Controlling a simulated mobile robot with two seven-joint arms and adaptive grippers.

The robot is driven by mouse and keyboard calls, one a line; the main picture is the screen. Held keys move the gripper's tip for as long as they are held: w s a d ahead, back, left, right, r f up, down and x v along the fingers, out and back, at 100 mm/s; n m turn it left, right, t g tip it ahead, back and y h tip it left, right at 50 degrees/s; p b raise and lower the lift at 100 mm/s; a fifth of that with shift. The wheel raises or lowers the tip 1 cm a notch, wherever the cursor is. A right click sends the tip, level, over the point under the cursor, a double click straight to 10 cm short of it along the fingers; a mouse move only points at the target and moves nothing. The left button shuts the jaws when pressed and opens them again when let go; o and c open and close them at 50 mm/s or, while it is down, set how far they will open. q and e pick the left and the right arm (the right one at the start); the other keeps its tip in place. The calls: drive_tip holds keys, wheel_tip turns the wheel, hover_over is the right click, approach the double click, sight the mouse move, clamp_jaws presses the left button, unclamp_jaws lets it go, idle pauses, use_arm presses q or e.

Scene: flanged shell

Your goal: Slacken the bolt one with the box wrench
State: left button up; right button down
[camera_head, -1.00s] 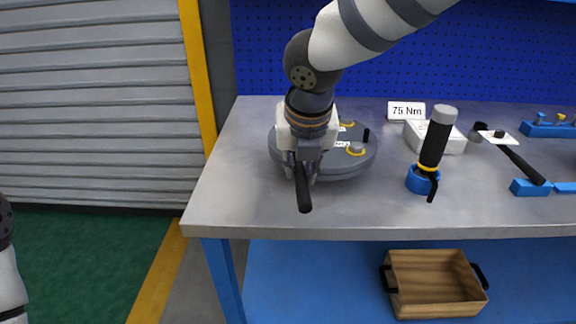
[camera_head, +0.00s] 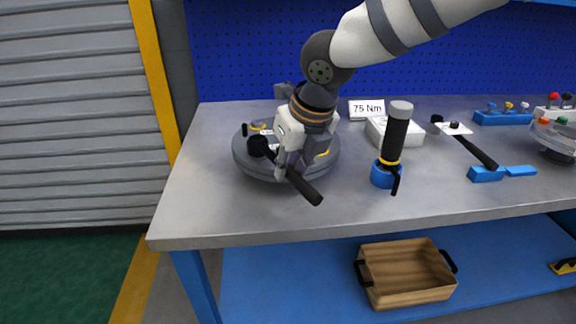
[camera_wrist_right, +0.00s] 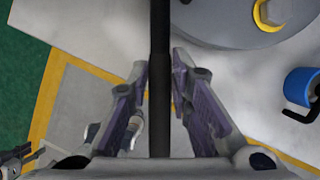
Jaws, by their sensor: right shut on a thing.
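The flanged shell (camera_head: 240,162) is a round grey disc on the workbench, with yellow-ringed bolts on top. One yellow-ringed bolt (camera_head: 258,127) shows at its back left, and another shows in the right wrist view (camera_wrist_right: 271,12). My right gripper (camera_head: 290,168) is over the shell's front, shut on the black wrench (camera_head: 306,190). The wrench's dark head (camera_head: 258,146) lies over the shell's left part; whether it sits on a bolt cannot be told. The handle also runs between the fingers in the right wrist view (camera_wrist_right: 160,90). My left gripper is not clearly seen.
A black tool stands upright in a blue holder (camera_head: 382,176), right of the shell. A white box (camera_head: 398,134) and a 75 Nm sign (camera_head: 367,109) are behind it. Another black-handled tool (camera_head: 482,154) lies farther right. A wooden crate (camera_head: 408,296) is below. The bench front is clear.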

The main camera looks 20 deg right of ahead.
drive_tip(key=shift+s+f, duration=0.1)
drive_tip(key=shift+f, duration=0.15)
drive_tip(key=shift+r, duration=3.25)
